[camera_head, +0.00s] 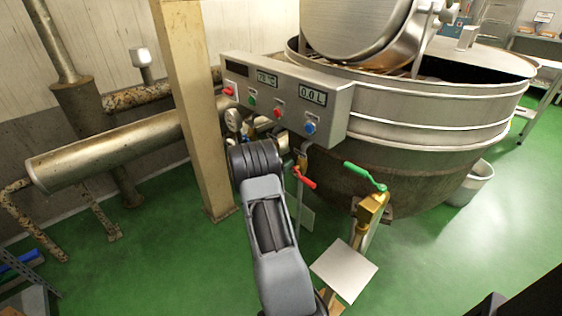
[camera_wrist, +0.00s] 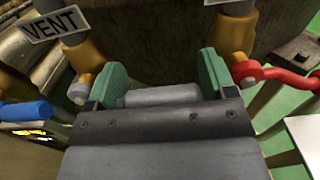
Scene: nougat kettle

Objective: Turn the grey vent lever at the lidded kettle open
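In the wrist view, my gripper (camera_wrist: 160,82) has its two green fingertips wide apart. A short grey bar (camera_wrist: 160,96) lies crosswise between them and looks like the handle of the grey vent lever. I cannot tell whether the fingers touch it. The VENT sign (camera_wrist: 55,23) is at the upper left, by a brass valve (camera_wrist: 88,58) with a grey hub (camera_wrist: 80,88) just left of the left finger. In the head view, my wrist hides the gripper and the vent lever below the control panel (camera_head: 290,98) of the kettle (camera_head: 430,115).
A red lever (camera_wrist: 275,74) is close to the right finger; it also shows in the head view (camera_head: 304,178). A blue handle (camera_wrist: 25,111) is at the left. A green lever (camera_head: 365,176) on a brass valve stands further right. A beige post (camera_head: 187,100) stands left of my arm.

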